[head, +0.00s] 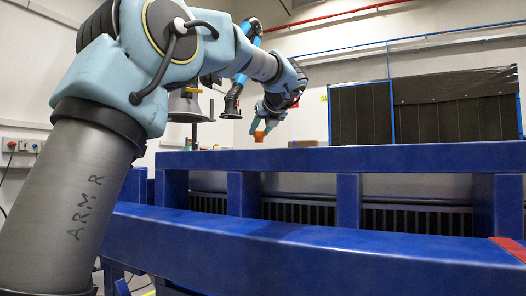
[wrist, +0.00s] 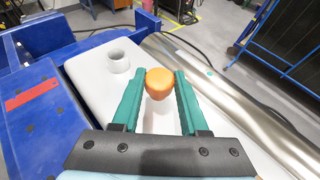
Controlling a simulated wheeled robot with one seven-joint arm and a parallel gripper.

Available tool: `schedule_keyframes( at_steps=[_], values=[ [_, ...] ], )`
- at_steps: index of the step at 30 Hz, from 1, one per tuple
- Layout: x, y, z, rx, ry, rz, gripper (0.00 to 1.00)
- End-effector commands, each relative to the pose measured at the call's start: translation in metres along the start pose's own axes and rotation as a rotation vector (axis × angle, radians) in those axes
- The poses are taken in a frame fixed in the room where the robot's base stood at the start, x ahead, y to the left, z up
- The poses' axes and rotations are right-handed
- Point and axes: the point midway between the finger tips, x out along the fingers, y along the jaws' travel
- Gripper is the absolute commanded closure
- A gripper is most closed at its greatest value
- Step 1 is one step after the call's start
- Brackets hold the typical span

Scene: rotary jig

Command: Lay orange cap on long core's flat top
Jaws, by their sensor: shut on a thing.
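The orange cap (wrist: 160,82) is between the teal fingertips of my gripper (wrist: 160,84), which is shut on it. In the wrist view the cap looks rounded, with a narrower lower end, and is held over a white surface (wrist: 92,80). In the head view my gripper (head: 260,128) points down with the cap (head: 259,137) at its tips, just above the blue frame's top edge. I cannot identify the long core for certain.
A long shiny metal cylinder (wrist: 225,92) lies along the right of the white surface. Blue frame beams (head: 330,159) stand in front in the head view. A small brown block (head: 302,143) shows right of my gripper. A blue frame with a red strip (wrist: 32,94) is at left.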

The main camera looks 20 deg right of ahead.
Motion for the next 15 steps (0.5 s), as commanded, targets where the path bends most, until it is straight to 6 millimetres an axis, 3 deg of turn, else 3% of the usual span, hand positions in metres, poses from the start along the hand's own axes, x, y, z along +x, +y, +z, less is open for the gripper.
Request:
schedule_keyframes(
  at_steps=[10,15],
  values=[
    [0.015,0.001,-0.036,0.0,0.0,0.001,1.0],
    [0.015,0.0,-0.037,-0.001,-0.001,0.0,1.0]
  ],
)
